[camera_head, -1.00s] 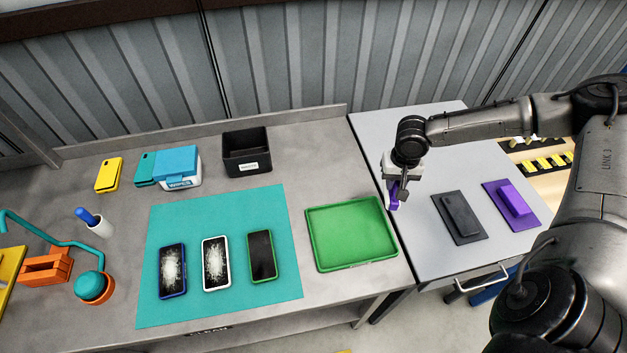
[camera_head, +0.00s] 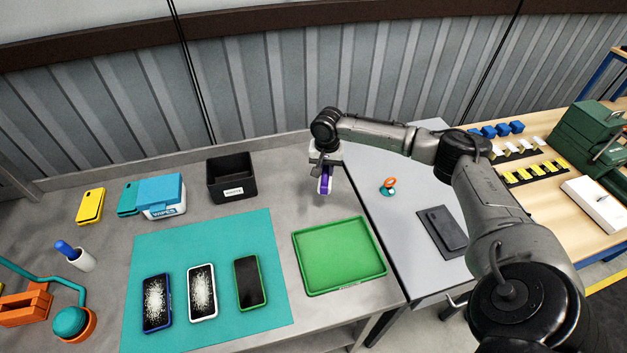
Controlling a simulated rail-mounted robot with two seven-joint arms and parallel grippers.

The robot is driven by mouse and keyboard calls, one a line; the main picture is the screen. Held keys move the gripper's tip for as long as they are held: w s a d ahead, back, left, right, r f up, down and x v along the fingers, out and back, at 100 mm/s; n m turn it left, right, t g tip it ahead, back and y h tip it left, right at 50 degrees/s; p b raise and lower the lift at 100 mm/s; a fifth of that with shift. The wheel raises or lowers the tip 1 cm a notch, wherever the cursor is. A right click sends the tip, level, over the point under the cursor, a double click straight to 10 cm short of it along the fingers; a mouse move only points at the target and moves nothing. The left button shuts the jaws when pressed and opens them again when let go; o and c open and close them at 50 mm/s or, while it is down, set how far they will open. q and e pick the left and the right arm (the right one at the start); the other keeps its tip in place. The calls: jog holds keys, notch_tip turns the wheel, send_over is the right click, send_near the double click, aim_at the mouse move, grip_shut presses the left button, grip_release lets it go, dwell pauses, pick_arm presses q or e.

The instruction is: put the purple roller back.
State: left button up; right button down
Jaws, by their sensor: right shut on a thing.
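My right gripper (camera_head: 325,167) is shut on the purple roller (camera_head: 325,182), which has purple and white parts. It holds the roller pointing down above the grey workbench, behind the green tray (camera_head: 298,262) and right of the black bin (camera_head: 233,190). Whether the roller touches the bench is hard to tell, but it looks held above it. The gripper's fingers are small and partly hidden by the wrist. My left gripper is not in view.
Three phones lie on the teal mat (camera_head: 190,245). An orange-teal item (camera_head: 388,187) and dark pad (camera_head: 445,232) lie on the right table. The green tray is empty.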

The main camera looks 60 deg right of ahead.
jog(key=shift+w+a+f+b, duration=0.15)
jog(key=shift+w+f, duration=0.5)
jog(key=shift+f, duration=0.45)
jog(key=shift+w+f+b, duration=0.15)
jog(key=shift+w+f, duration=0.5)
jog(key=shift+f, duration=0.4)
jog(key=shift+w+a+f+b, duration=0.15)
jog(key=shift+w+f, duration=0.5)
jog(key=shift+f, duration=0.45)
jog(key=shift+d, duration=0.15)
jog(key=c, duration=1)
grip_release()
notch_tip(320, 180, up, 12)
jog(key=p, duration=0.1)
